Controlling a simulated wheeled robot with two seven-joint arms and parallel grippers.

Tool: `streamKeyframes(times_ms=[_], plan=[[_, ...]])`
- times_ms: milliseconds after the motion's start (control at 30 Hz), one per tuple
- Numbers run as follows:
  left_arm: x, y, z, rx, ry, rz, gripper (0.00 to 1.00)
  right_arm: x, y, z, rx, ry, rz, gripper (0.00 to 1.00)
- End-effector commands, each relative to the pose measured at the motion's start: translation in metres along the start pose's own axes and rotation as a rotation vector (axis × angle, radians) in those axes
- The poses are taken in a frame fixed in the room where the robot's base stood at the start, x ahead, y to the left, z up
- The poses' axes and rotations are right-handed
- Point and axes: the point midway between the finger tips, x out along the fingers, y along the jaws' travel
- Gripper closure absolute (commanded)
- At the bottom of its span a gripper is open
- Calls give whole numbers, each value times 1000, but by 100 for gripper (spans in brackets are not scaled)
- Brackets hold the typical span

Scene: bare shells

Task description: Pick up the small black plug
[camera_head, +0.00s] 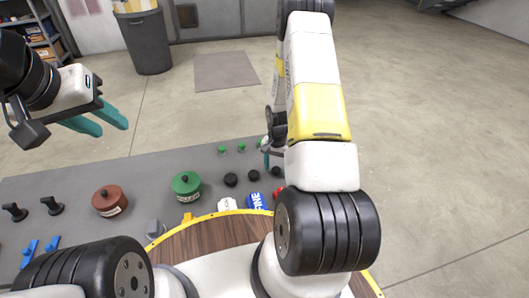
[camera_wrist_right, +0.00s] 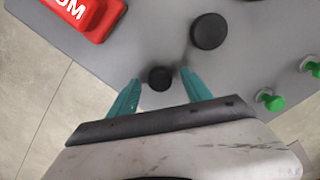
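A small black plug (camera_wrist_right: 160,77) is a round black disc on the grey table. In the right wrist view it sits between the two teal fingertips of my right gripper (camera_wrist_right: 159,90), with a gap on both sides. My right gripper is open. In the head view the small plug (camera_head: 278,172) is the rightmost of the black round pieces. A teal finger of my right gripper (camera_head: 266,158) shows just beyond it, and my arm hides the rest. My left gripper (camera_head: 104,121) is open and empty, held above the far left of the table.
A larger black plug (camera_wrist_right: 208,31) is close by. A red block (camera_wrist_right: 88,12) and green pegs (camera_wrist_right: 270,100) flank it. The grey table (camera_head: 140,170) also holds a red pot (camera_head: 109,202), a green pot (camera_head: 186,187) and a blue block (camera_head: 256,201).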

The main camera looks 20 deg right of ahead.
Motion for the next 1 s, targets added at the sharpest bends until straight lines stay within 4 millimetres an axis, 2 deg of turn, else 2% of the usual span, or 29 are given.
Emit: streamKeyframes(times_ms=[33, 200, 267, 300, 533, 633, 1000], plan=[[0, 0, 0, 0, 0, 0, 64, 0, 0, 0, 0, 0, 0, 52], [0, 0, 0, 0, 0, 0, 64, 0, 0, 0, 0, 0, 0, 86], [0, 0, 0, 0, 0, 0, 64, 0, 0, 0, 0, 0, 0, 97], [0, 0, 0, 0, 0, 0, 64, 0, 0, 0, 0, 0, 0, 100], [0, 0, 0, 0, 0, 0, 64, -1, 0, 0, 0, 0, 0, 100], [0, 0, 0, 0, 0, 0, 64, -8, 0, 0, 0, 1, 0, 100], [0, 0, 0, 0, 0, 0, 64, -78, 0, -1, 1, 3, -1, 100]])
